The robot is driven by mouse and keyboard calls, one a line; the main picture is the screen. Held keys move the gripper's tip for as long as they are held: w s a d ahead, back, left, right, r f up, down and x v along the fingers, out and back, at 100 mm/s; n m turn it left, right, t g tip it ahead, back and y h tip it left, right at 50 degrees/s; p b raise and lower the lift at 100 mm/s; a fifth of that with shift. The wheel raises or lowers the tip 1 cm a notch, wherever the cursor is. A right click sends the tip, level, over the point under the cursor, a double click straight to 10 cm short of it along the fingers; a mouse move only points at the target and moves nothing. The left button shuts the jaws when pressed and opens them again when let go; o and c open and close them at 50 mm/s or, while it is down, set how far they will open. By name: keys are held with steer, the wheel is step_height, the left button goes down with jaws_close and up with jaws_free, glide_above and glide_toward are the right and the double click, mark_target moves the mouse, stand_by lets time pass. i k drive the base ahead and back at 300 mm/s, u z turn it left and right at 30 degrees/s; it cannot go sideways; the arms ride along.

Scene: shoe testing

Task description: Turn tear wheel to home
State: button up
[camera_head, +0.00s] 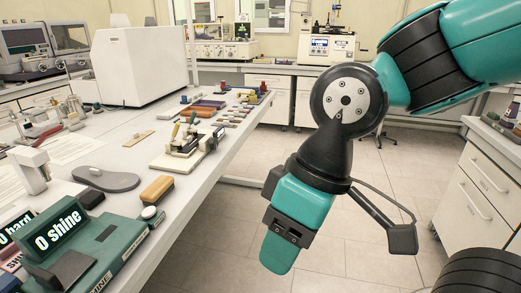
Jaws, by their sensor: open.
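I cannot make out a tear wheel for certain. A small bench device on a white base (187,150) stands near the right edge of the table, with dark and metal parts too small to tell apart. My gripper (278,254) hangs over the floor to the right of the table, pointing down, well apart from everything on it. It is seen nearly side-on and holds nothing that I can see. The gap between its fingers is hidden.
The long white table (195,190) fills the left. On it are a green gauge box reading "0 shine" (85,250), a yellow-brown block (157,189), a grey sole-shaped piece (106,179) and a large white machine (140,65). The tiled floor (215,262) beside it is clear. Drawers (482,185) stand right.

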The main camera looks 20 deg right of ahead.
mark_target(213, 143)
steer(key=z, duration=0.25)
steer(key=k, duration=0.65)
steer(key=z, duration=0.85)
steer(key=i, duration=1.55)
steer(key=u, duration=1)
steer(key=i, duration=0.3)
steer(key=u, duration=0.05)
